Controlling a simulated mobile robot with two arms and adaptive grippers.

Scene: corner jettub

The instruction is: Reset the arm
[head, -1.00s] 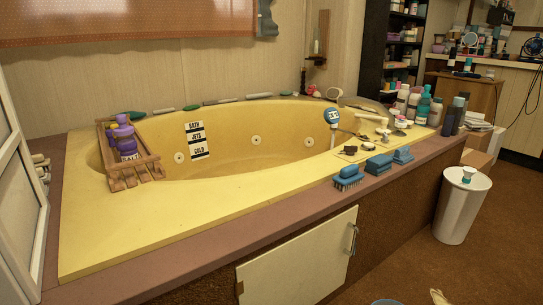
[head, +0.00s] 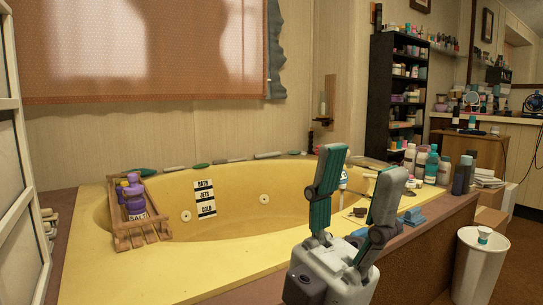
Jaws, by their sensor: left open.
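My left gripper (head: 352,190) shows in the lower middle right of the head view, in front of the yellow jet tub (head: 150,262). Its two grey and teal fingers point up and stand apart, with nothing between them. It hides part of the tub's right side and rim, including most of the shower head and some of the brushes. A blue brush (head: 413,216) still shows to the right of the fingers. My right gripper is not in view.
A wooden rack (head: 143,236) with a purple bottle (head: 134,196) lies across the tub's left end. Several bottles (head: 431,165) stand on the tub's right corner. A white bin (head: 478,268) stands on the floor at right. A dark shelf (head: 397,90) is behind.

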